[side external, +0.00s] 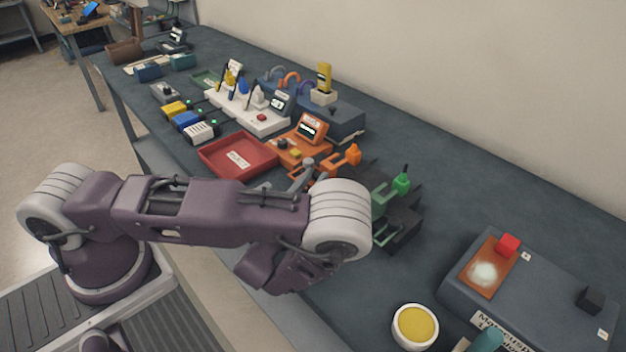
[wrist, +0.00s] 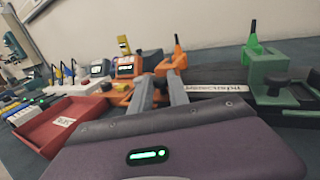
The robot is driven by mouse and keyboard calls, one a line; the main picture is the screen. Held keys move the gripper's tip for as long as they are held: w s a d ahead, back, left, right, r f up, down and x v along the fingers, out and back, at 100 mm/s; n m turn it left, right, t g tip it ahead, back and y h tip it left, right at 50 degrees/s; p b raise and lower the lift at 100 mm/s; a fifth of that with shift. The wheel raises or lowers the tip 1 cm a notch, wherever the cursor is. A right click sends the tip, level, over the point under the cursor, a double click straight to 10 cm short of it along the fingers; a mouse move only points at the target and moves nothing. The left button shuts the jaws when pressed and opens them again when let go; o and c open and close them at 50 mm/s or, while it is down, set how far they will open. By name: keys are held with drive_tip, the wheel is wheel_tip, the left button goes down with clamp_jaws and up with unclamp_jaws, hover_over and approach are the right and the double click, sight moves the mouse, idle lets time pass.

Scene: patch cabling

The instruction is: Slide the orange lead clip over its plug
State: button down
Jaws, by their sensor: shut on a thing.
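An orange plug (side external: 353,154) stands on the dark rack near the middle of the bench; it shows upright in the wrist view (wrist: 178,57). The orange lead clip (side external: 325,170) is low beside the plug, on the side toward my arm. My gripper (wrist: 160,78) has its two grey fingers pointing at this orange part, and is shut on the clip, partly hidden behind the fingers. In the side view my gripper (side external: 306,168) is small and partly covered by my wrist. I cannot tell whether the clip touches the plug.
A green plug (side external: 401,183) and green clip (side external: 381,198) stand just right of the orange ones. A red tray (side external: 237,157) and an orange device with a display (side external: 311,126) lie to the left. A yellow-filled cup (side external: 415,327) and a grey box (side external: 535,285) are at right.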

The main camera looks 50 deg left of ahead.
idle(0.9)
drive_tip(key=shift+w+f, duration=0.1)
drive_tip(key=shift+w, duration=1.9)
drive_tip(key=c, duration=1.3)
unclamp_jaws()
